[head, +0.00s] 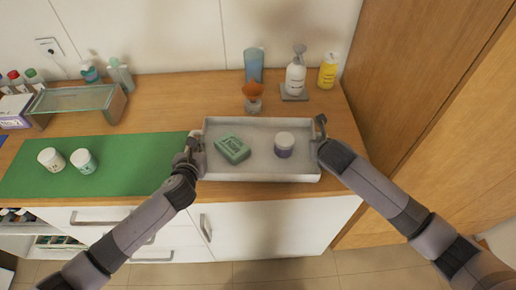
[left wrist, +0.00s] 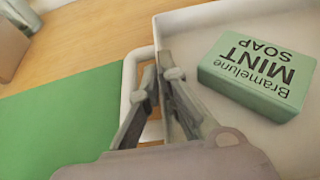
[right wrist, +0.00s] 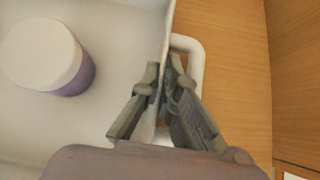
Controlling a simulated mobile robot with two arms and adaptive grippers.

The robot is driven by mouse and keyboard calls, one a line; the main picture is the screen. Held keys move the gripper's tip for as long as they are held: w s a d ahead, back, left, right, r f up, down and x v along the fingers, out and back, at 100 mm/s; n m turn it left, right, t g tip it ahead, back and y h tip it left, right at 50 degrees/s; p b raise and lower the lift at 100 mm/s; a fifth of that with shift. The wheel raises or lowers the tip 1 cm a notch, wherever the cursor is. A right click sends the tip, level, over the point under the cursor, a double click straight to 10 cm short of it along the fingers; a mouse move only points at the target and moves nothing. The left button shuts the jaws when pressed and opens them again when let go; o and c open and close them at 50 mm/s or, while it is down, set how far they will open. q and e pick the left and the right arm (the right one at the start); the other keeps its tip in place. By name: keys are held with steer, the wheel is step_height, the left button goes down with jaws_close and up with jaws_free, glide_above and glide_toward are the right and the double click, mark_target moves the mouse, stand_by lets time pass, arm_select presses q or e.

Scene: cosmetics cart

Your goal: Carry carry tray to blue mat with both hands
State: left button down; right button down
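The white carry tray (head: 262,178) sits on the wooden counter, partly over or beside the green mat's right end. A green mint soap box (head: 232,149) and a white-and-purple jar (head: 284,145) stand in it. My left gripper (head: 190,148) is at the tray's left end; the left wrist view shows its fingers (left wrist: 157,82) closed on the end wall by the white handle. My right gripper (head: 322,140) is at the right end; the right wrist view shows its fingers (right wrist: 162,75) closed on that wall by its handle. A sliver of blue mat (head: 7,150) shows at the far left edge.
A green mat (head: 125,165) with two white jars (head: 67,160) lies left of the tray. Behind it stand a glass-topped stand (head: 75,100) and bottles. Behind the tray are a brush holder (head: 253,100), a pump bottle (head: 296,78) and a yellow bottle (head: 328,72). A wooden panel rises at right.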

arm_select(q)
steer(key=shift+r, duration=0.1)
arm_select(e)
steer(key=shift+r, duration=0.15)
stand_by(0.5)
